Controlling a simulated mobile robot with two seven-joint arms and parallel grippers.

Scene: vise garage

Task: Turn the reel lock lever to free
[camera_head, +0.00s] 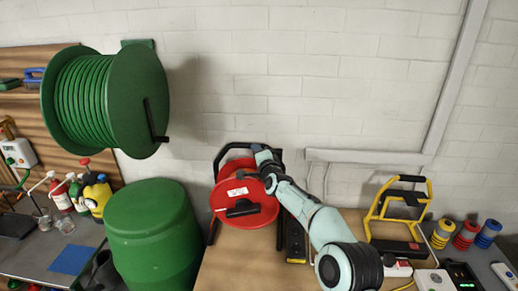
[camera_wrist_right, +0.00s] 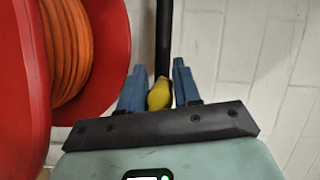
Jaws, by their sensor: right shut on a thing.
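The red cable reel (camera_head: 228,196) stands in a black frame on the bench, against the white wall. In the right wrist view its red side (camera_wrist_right: 108,40) and orange cable (camera_wrist_right: 70,50) fill the left. My right gripper (camera_head: 258,150) reaches the upper right of the reel, at the frame. In the right wrist view its blue fingers (camera_wrist_right: 158,72) are on either side of a small yellow lever (camera_wrist_right: 160,95), shut on it, in front of a black frame bar (camera_wrist_right: 164,35). The head view hides the lever behind my gripper. My left gripper is not in view.
A green hose reel (camera_head: 140,95) hangs on the wall at upper left, above a green barrel (camera_head: 150,235). A yellow work-light stand (camera_head: 376,208) is right of my arm. A black power strip (camera_head: 294,238) lies near the red reel. Bare bench (camera_head: 240,262) shows in front.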

